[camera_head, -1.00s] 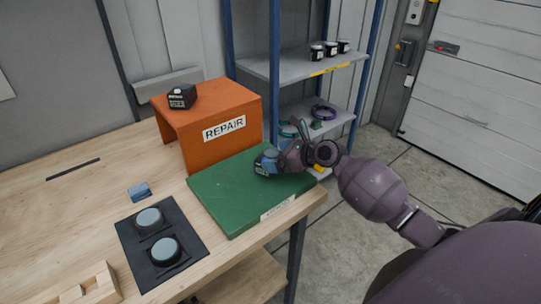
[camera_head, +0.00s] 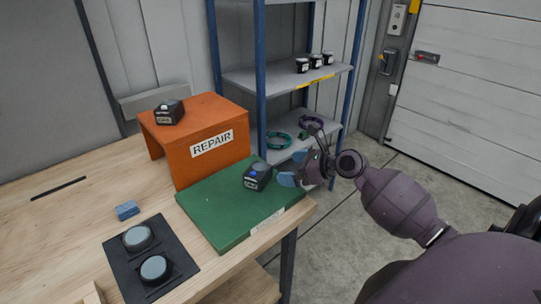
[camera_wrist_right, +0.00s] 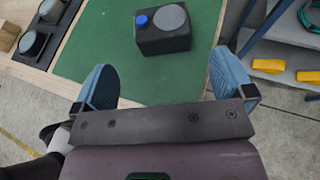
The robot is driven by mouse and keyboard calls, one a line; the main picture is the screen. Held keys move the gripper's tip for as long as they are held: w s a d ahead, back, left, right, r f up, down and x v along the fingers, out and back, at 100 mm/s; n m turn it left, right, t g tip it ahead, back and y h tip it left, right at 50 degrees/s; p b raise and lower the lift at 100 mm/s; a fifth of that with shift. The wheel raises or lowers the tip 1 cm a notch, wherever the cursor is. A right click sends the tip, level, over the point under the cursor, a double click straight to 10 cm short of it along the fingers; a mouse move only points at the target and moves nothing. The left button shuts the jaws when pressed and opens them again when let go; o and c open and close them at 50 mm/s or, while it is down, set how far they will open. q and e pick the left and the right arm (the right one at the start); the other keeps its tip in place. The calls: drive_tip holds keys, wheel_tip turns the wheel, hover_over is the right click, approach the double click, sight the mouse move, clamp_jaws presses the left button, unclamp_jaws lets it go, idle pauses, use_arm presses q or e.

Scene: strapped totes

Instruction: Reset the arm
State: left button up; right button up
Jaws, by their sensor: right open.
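My right gripper (camera_head: 290,172) is open and empty beside the right edge of the green mat (camera_head: 215,205). A dark box-shaped device (camera_head: 257,176) with a blue button stands upright on that mat, just left of the fingertips. In the right wrist view the device (camera_wrist_right: 163,36) sits ahead of the two blue fingers (camera_wrist_right: 160,85), apart from both. My left gripper is not in view.
An orange REPAIR stand (camera_head: 200,135) bears another dark device (camera_head: 169,112). A black tray (camera_head: 150,255) holds two round-topped pieces; a blue block (camera_head: 127,210) lies behind it. A shelf rack (camera_head: 285,75) with strap rings stands behind. Open floor lies right.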

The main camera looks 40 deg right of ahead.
drive_tip(key=s+a+f+n, duration=0.1)
drive_tip(key=f+n, duration=0.1)
drive_tip(key=s+a+f+n+g, duration=0.1)
drive_tip(key=s+a+n, duration=0.1)
drive_tip(key=s+a+f+n+g, duration=0.1)
drive_tip(key=s+a+f+n, duration=0.1)
drive_tip(key=shift+s+a+f+n, duration=0.1)
drive_tip(key=shift+a+f+n, duration=0.1)
drive_tip(key=shift+f+n, duration=0.15)
drive_tip(key=s+a+f+n+g+h, duration=0.2)
drive_tip(key=s+a+f+n, duration=0.15)
drive_tip(key=s+n, duration=0.3)
drive_tip(key=s+a+f+n+g+h, duration=0.1)
drive_tip(key=s+a+f+n+g, duration=0.1)
drive_tip(key=s+a+n, duration=0.5)
drive_tip(key=s+r+n+g+h, duration=0.2)
drive_tip(key=s+n+h, duration=0.2)
drive_tip(key=s+n, duration=0.55)
drive_tip(key=w+f+n+t, duration=0.2)
drive_tip(key=w+f+t, duration=0.5)
drive_tip(key=f, duration=0.3)
drive_tip(key=shift+w+d+f+t+y, duration=0.3)
drive_tip(key=shift+w+t+y, duration=0.1)
drive_tip(key=shift+w, duration=0.45)
